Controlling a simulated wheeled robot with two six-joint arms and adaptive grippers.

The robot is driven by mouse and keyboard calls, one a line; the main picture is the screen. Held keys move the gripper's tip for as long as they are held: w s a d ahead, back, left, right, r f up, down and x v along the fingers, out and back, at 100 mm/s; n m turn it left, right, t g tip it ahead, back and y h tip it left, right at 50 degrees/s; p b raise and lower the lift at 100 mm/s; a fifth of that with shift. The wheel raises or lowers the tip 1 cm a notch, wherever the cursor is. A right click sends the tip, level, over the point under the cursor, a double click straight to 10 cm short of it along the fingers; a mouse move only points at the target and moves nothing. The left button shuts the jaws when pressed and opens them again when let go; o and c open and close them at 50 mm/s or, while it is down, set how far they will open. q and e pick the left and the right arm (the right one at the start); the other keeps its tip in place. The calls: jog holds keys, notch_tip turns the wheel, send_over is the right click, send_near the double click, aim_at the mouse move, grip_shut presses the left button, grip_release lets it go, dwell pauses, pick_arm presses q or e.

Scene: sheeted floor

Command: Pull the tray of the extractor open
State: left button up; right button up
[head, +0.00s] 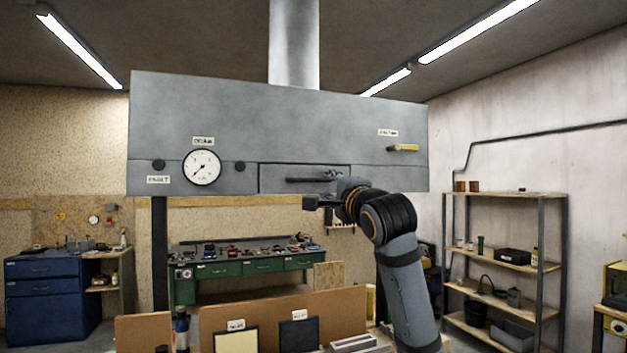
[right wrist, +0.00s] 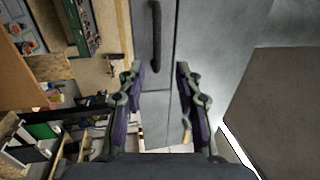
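The extractor (head: 280,130) is a big grey metal hood with a round duct on top. Its tray (head: 272,172) is a rectangular front panel low on the face, and looks flush with it. A dark bar handle (head: 300,180) runs across the tray; it also shows in the right wrist view (right wrist: 155,35), upright there. My right gripper (head: 321,188) is at the right end of the handle. In the right wrist view its two fingers (right wrist: 160,70) are apart, with the handle just beyond the tips and nothing held. My left gripper is not in view.
The hood also bears a round gauge (head: 202,167), two dark knobs and a yellow handle (head: 403,148) at the right. Below stands a brown board (head: 310,305) with small panels. A green workbench (head: 245,268), blue cabinet (head: 45,290) and metal shelf (head: 505,260) stand behind.

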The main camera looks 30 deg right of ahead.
aim_at(313, 181)
jog(key=p+x, duration=0.7)
jog(key=x, duration=0.3)
jog(key=shift+a, duration=0.2)
jog(key=shift+w+f, duration=0.1)
jog(key=shift+w, duration=0.3)
jog(key=shift+w+d+f, duration=0.1)
jog(key=shift+w+f, duration=0.05)
jog(key=shift+w, duration=0.05)
jog(key=shift+c, duration=0.4)
jog(key=shift+s, duration=0.1)
grip_shut()
